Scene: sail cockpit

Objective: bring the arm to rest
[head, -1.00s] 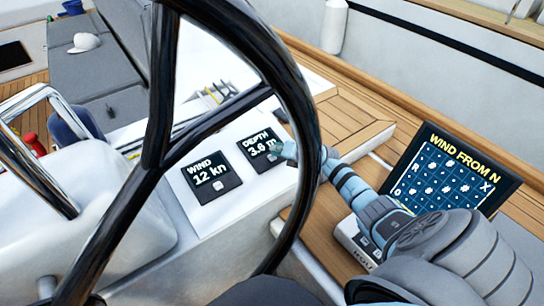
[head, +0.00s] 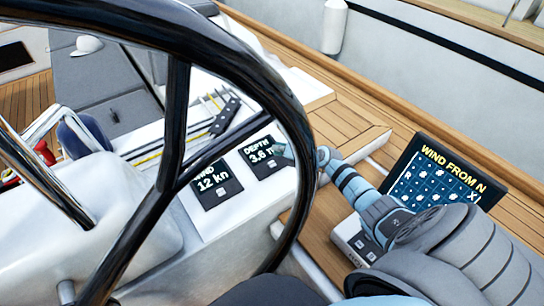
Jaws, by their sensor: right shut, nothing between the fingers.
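My right arm comes in from the lower right and reaches past the rim of the black steering wheel (head: 292,110). My right gripper (head: 284,150) is shut and empty, at the right edge of the depth display (head: 262,160), which reads 3.6 m. Whether the fingertips touch the display, I cannot tell. The wind display (head: 212,185) reads 12 kn and stands left of it, partly covered by a wheel spoke. My left gripper is not in view.
A screen headed "WIND FROM N" (head: 432,178) stands right of my forearm. A small box with buttons (head: 357,240) lies below the forearm. A wooden ledge (head: 345,130) runs behind. A chrome rail (head: 40,170) and a white cap (head: 87,45) are at left.

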